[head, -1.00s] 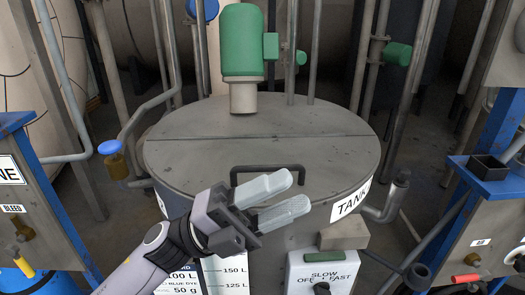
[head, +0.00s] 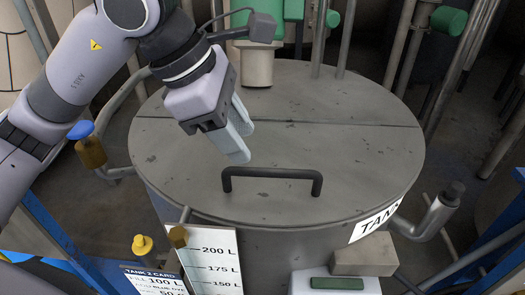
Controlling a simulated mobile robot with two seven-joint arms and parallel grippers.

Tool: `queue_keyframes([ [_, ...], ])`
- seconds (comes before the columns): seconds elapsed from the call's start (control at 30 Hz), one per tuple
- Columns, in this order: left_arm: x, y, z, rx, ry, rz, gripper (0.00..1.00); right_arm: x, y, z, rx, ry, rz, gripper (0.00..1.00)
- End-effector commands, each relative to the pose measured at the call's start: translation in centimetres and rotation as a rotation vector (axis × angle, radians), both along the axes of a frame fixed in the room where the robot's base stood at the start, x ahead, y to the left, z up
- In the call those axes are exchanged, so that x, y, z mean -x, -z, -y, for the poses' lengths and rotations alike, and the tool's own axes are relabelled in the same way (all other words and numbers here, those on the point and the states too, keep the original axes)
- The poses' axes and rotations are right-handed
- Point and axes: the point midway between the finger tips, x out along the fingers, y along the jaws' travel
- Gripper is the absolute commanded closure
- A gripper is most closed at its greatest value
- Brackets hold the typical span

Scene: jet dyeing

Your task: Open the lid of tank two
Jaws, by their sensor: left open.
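The tank (head: 290,240) stands in the middle of the head view, with part of a "TANK" label on its right side. Its round grey lid (head: 350,160) lies flat and closed, with a seam across it. A dark bar handle (head: 272,173) stands on the front part of the lid. My left gripper (head: 243,143) is open and empty, above the lid just behind and left of the handle, its fingers pointing down. It looks apart from the handle. My right gripper is not in view.
A blue-capped valve (head: 85,145) is at the left. A level scale (head: 212,262) and a card (head: 150,281) are below the lid's front. Pipes rise behind the tank.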

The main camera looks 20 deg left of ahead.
Motion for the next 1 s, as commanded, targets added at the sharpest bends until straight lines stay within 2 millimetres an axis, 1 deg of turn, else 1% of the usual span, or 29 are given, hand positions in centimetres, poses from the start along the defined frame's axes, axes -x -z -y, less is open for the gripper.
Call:
queue_keyframes([
  [0.07,-0.2,0.6,0.0,-0.011,-0.003,0.003,0.58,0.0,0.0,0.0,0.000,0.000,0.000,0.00],
  [0.3,-1.2,3.9,1.2,-0.008,-0.002,0.001,0.58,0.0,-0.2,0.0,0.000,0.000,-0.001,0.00],
  [0.43,-1.6,5.3,1.8,-0.006,-0.002,0.000,0.58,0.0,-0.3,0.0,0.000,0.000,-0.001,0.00],
  [0.6,-1.9,6.2,2.1,-0.006,-0.001,0.003,0.58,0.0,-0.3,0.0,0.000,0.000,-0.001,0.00],
  [0.83,-2.0,6.2,2.1,-0.005,-0.002,0.004,0.58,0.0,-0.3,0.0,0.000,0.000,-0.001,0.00],
  [0.87,-2.0,6.2,2.1,-0.005,-0.002,0.004,0.68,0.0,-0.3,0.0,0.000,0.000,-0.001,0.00],
  [0.9,-2.0,6.2,2.1,-0.005,-0.002,0.004,0.81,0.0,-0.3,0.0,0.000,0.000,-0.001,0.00],
  [0.97,-1.9,6.2,2.1,-0.005,-0.002,0.004,1.00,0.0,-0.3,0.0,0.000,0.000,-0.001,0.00],
  [1.0,-1.9,6.2,2.1,-0.005,-0.002,0.004,1.00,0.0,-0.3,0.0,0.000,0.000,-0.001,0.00],
])
